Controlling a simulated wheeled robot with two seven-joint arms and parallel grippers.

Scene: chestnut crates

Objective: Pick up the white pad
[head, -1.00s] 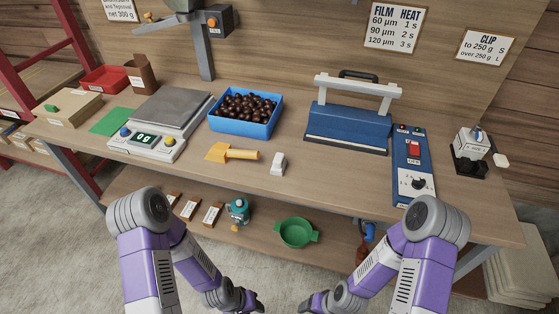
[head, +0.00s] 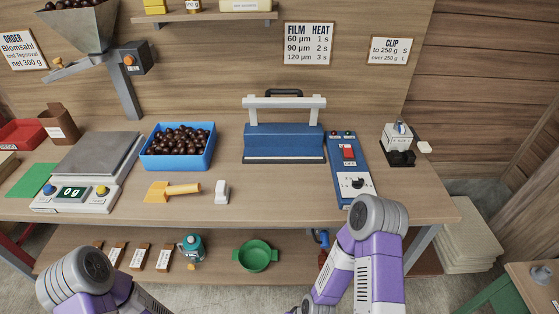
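A small white block (head: 222,191) stands on the bench near its front edge, just right of a yellow scoop. It looks like a pad with a greyish side; nothing touches it.
The yellow scoop (head: 172,190), scale (head: 72,192), blue crate of chestnuts (head: 178,160), blue sealer (head: 284,145), switch box (head: 350,170) and clip device (head: 398,145) stand on the bench (head: 275,205). A green bowl (head: 256,256) is on the lower shelf. Bench around the white block's right is clear.

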